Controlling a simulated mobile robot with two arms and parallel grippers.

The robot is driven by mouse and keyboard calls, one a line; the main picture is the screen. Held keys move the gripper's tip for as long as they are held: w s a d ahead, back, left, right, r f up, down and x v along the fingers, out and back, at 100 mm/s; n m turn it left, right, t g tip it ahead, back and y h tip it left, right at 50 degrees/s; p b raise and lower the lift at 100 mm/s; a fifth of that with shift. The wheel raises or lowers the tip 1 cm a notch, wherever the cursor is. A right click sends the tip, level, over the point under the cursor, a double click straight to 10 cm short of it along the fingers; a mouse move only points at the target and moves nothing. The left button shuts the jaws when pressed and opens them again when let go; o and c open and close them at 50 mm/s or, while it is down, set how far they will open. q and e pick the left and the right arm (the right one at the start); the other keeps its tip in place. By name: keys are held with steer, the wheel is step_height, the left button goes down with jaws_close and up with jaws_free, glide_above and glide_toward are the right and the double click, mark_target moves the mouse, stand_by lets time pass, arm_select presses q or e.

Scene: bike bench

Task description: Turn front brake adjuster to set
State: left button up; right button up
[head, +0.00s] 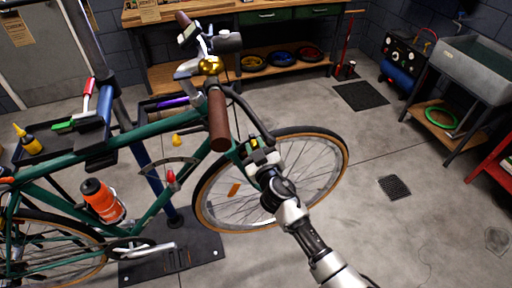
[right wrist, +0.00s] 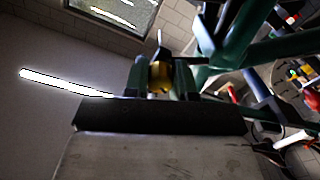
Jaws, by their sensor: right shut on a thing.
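The front brake adjuster is a small yellow-gold part (right wrist: 160,76), seen between the two dark fingers of my right gripper (right wrist: 161,82) in the right wrist view. In the head view my right gripper (head: 256,148) is at the front of the bike, beside the fork and above the front wheel, shut on the adjuster. A bit of yellow shows there between its fingers. Which way the adjuster is turned cannot be told. The green bike (head: 65,163) hangs in a repair stand. My left gripper is not in view.
The brown handlebar grip (head: 218,120) and brass bell (head: 210,65) are just up and left of my gripper. The front wheel (head: 345,160) lies behind and under my arm. A tool tray (head: 170,108) is on the stand.

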steer(key=n, duration=0.5)
steer(key=shift+n+b, duration=0.3)
steer(key=n, duration=1)
steer(key=n+p, duration=0.1)
steer(key=n, duration=0.4)
steer(key=shift+r, duration=0.1)
steer(key=n+p, duration=0.1)
steer(key=n, duration=0.4)
steer(key=shift+r+n+p, duration=0.1)
steer(key=shift+n+p, duration=0.3)
steer(key=n+p, duration=0.1)
steer(key=n, duration=0.3)
steer(key=shift+n+p, duration=0.3)
steer(key=n+p, duration=0.2)
steer(key=n, duration=0.4)
steer(key=shift+p, duration=0.3)
steer(key=n+p, duration=0.1)
steer(key=n, duration=0.3)
steer(key=shift+s+a+p, duration=0.1)
steer(key=shift+p, duration=0.2)
steer(key=shift+n, duration=0.4)
